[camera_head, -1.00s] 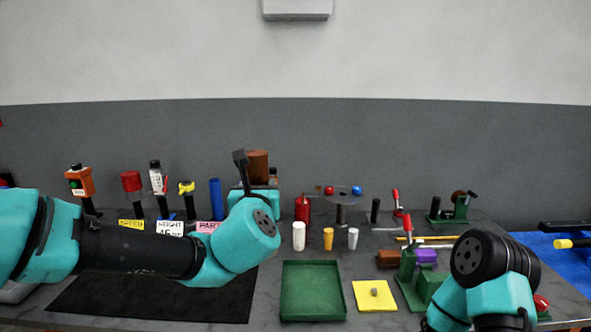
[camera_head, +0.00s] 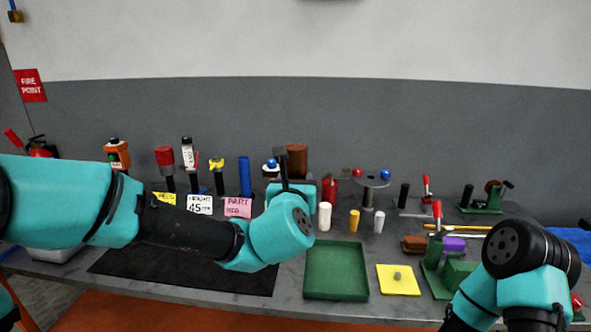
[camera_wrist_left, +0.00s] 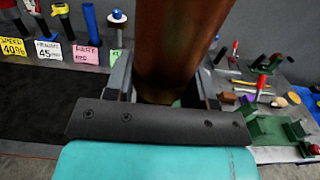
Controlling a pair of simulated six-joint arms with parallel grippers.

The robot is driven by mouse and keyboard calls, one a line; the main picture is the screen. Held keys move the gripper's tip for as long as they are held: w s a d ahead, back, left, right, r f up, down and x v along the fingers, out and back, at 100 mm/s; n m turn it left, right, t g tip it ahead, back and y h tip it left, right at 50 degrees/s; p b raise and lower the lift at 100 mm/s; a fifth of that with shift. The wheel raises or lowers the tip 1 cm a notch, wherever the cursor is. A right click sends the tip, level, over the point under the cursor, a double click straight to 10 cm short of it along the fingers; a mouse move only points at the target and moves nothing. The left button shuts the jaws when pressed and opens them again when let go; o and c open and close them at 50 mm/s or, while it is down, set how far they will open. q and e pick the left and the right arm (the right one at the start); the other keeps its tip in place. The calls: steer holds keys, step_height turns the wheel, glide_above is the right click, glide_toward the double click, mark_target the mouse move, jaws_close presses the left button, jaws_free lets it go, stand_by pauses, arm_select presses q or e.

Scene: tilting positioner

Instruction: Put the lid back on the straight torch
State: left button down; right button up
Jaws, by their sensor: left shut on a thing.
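My left gripper (camera_head: 290,165) stands over the back middle of the table, its fingers pointing up and away in the head view. It is shut on a brown cylinder (camera_head: 297,158), which rises upright between the fingers. In the left wrist view the brown cylinder (camera_wrist_left: 172,45) fills the middle, with a finger on each side; its lower end is partly hidden by the gripper body. A white cylinder (camera_head: 324,216), a yellow one (camera_head: 354,221) and a grey one (camera_head: 379,222) stand in front. I cannot tell which thing is the torch or its lid. My right gripper is out of view.
A green tray (camera_head: 336,270) and a yellow pad (camera_head: 398,280) lie at the front. A black mat (camera_head: 180,272) lies left. Tools and a blue cylinder (camera_head: 244,177) stand behind cards at back left. Green clamp fixtures (camera_head: 447,275) stand on the right.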

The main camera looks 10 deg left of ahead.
arm_select(q)
steer(key=f, duration=0.5)
steer(key=w+d+f, duration=0.1)
steer(key=f, duration=0.4)
steer(key=w+f, duration=0.1)
steer(key=f, duration=0.4)
steer(key=shift+d+f, duration=0.15)
steer(key=shift+d, duration=0.25)
